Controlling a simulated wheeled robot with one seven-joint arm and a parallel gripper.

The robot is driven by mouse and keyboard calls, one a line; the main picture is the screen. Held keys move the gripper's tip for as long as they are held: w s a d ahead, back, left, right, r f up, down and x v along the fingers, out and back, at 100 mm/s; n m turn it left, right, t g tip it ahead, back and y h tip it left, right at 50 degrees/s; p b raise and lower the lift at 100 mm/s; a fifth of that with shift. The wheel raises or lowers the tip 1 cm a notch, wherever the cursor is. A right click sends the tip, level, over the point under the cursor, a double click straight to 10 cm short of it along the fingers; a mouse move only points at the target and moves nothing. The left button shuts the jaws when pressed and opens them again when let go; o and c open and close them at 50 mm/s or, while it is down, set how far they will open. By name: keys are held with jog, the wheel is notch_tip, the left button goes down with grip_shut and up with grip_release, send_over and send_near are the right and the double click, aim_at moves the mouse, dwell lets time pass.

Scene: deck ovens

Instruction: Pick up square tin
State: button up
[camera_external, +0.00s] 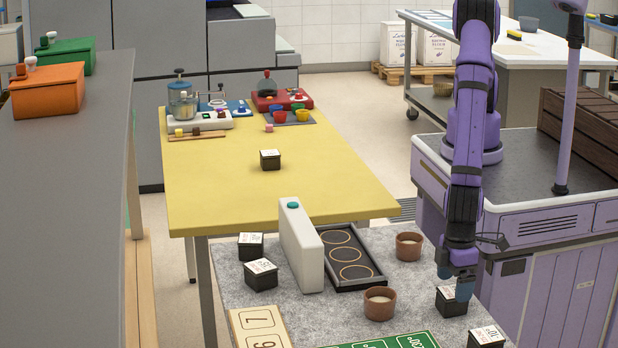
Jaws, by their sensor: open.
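Several small black square tins with white labelled tops are in view; the labels are too small to read surely. One tin (451,303) stands on the grey speckled surface at the lower right. My gripper (455,283) points down at this tin, open, with its blue fingertips at the tin's top; whether they touch it I cannot tell. Another tin (486,338) is just to the lower right, partly cut by the frame edge. Two more tins (251,246) (261,274) stand at the left of the grey surface. One tin (270,159) stands alone on the yellow table.
Two brown round pots (409,247) (379,304) stand left of my gripper. Beyond are a dark tray with rings (370,283) and an upright white block (301,247). A green board (390,342) and a wooden number board (258,329) lie in front. The yellow table (330,190) is mostly clear.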

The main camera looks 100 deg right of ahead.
aim_at(453, 297)
notch_tip(453, 297, down, 4)
jog(key=shift+a+f, duration=0.15)
jog(key=shift+f, duration=0.1)
jog(key=c, duration=1.1)
jog(key=shift+r, duration=0.2)
jog(key=shift+r, duration=0.6)
notch_tip(453, 297, up, 2)
jog(key=shift+r, duration=0.2)
jog(key=s+d, duration=0.3)
jog(key=s, duration=0.1)
jog(key=s+d, duration=0.3)
jog(key=d, duration=0.1)
jog(key=s+d+r, duration=0.1)
jog(key=s+d, duration=0.3)
jog(key=shift+s, duration=0.3)
